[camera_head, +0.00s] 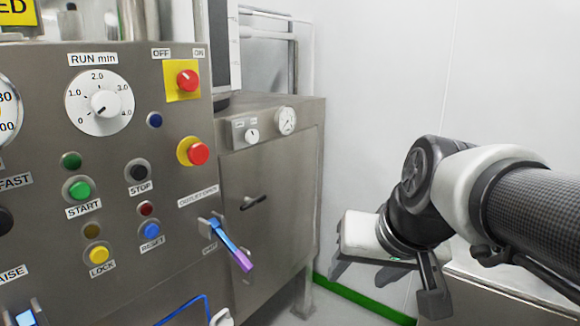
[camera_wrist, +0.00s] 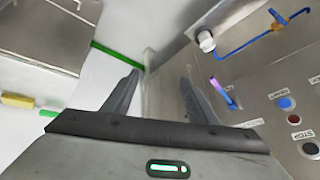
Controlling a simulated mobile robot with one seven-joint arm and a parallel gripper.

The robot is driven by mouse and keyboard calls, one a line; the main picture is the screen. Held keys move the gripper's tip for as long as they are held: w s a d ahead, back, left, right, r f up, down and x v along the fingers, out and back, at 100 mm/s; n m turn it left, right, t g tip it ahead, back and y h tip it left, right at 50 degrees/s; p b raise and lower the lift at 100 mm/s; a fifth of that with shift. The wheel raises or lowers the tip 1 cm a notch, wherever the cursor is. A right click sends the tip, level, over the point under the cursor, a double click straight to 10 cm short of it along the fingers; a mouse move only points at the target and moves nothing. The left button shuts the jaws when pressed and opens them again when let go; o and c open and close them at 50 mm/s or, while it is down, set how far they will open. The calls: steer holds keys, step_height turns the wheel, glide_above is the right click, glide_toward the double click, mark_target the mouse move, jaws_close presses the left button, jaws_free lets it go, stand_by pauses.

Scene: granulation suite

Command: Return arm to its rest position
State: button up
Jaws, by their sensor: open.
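My arm comes in from the right in the head view, bent at a dark and white joint. My gripper (camera_head: 362,268) hangs at its end, right of the steel machine and in front of the white wall. In the wrist view my gripper (camera_wrist: 160,88) shows two dark fingers spread apart with nothing between them. The gap looks past the machine's side toward the floor and wall. No object is held.
A steel control panel (camera_head: 120,250) with a dial, buttons and red knobs fills the left. A blue and purple lever (camera_head: 232,245) sticks out from it. A steel cabinet (camera_head: 265,180) with a gauge stands beside it. A low steel surface (camera_head: 500,300) lies at lower right.

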steer(key=s+d+f+n+h, duration=0.1)
steer(key=s+d+f, duration=0.25)
steer(key=s, duration=0.55)
step_height(320, 180, up, 25)
steer(key=p, duration=2.5)
steer(key=shift+a+g, duration=0.3)
steer(key=shift+a, duration=0.1)
steer(key=shift+w, duration=0.1)
